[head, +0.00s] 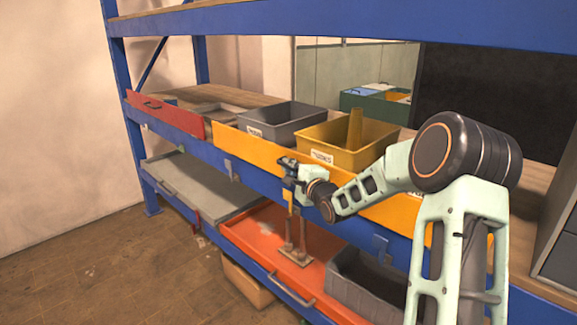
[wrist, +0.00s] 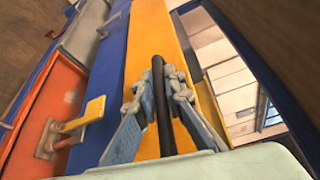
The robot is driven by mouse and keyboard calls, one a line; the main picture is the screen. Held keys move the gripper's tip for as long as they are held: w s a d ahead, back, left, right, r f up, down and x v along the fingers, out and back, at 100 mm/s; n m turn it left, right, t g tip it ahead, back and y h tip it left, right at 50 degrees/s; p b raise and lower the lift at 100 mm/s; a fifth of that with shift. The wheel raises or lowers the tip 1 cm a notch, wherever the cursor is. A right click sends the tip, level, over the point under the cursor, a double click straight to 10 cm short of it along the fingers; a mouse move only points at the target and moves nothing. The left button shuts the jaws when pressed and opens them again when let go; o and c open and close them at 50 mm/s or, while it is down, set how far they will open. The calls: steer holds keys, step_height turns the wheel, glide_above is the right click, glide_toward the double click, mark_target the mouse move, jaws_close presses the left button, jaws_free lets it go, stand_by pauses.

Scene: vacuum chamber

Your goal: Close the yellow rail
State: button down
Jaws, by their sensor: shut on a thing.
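The yellow rail (head: 238,146) is a long orange-yellow front on the middle level of the blue shelf, with bins right behind it. My gripper (head: 289,163) is at the front face of the rail, near its middle. In the wrist view, the rail (wrist: 151,32) is a yellow strip, and my gripper (wrist: 158,88) has its two fingers closed on a black bar handle (wrist: 161,115) in front of it. In the head view the handle is hidden behind my gripper. I cannot tell exactly how far the rail stands out.
A grey bin (head: 262,133) and a yellow bin (head: 370,158) stand behind the rail. A red rail (head: 165,116) is to the left. Below are an orange drawer (head: 243,230) with a post on a base, a grey tray (head: 180,180) and a dark bin (head: 372,283).

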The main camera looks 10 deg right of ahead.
steer(key=shift+r, duration=0.25)
steer(key=c, duration=2)
jaws_free()
steer(key=shift+w+f, duration=0.1)
steer(key=shift+f, duration=0.05)
steer(key=shift+d, duration=0.1)
steer(key=v, duration=1.2)
steer(key=shift+f, duration=0.1)
